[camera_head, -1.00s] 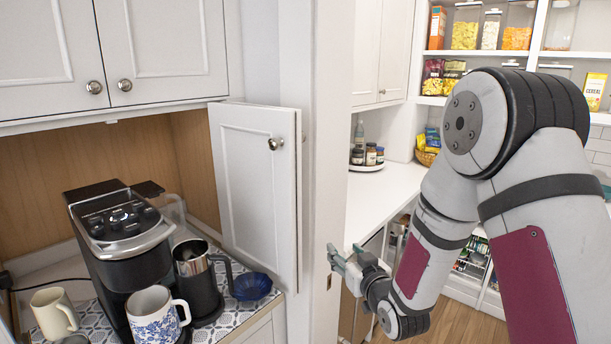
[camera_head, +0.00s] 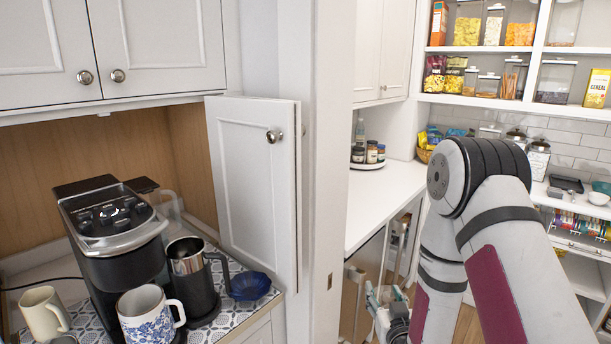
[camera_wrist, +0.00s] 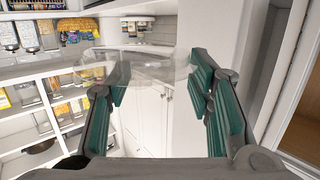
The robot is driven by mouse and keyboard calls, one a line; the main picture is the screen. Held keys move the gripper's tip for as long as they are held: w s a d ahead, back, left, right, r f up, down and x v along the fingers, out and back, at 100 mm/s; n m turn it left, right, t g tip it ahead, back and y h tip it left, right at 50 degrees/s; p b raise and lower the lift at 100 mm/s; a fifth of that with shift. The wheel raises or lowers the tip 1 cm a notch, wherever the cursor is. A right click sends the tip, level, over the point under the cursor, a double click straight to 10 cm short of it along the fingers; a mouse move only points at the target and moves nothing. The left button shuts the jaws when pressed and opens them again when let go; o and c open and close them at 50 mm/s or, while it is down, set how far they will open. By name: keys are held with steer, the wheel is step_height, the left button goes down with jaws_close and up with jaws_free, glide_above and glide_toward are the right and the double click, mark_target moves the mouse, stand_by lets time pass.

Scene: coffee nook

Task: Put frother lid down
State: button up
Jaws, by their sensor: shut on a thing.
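The frother (camera_head: 197,284) is a dark steel pitcher with a black handle. It stands open-topped on the patterned mat in the head view. The clear frother lid (camera_wrist: 135,68) shows in the wrist view, tilted between the green-padded fingers of my gripper (camera_wrist: 160,80). My gripper is shut on the lid. In the head view my gripper (camera_head: 384,302) hangs low, right of the wall post and well away from the frother. The lid is too small and faint there to make out clearly.
A coffee machine (camera_head: 115,235), a blue floral mug (camera_head: 147,318), a cream mug (camera_head: 44,313) and a blue ribbed bowl (camera_head: 249,286) crowd the nook. An open cabinet door (camera_head: 243,175) and a post (camera_head: 328,150) stand beside them. The white counter (camera_head: 385,200) behind has free room.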

mark_target(384, 305)
steer(key=shift+s+f, duration=1.15)
steer(key=shift+f, duration=0.05)
steer(key=shift+a, duration=0.1)
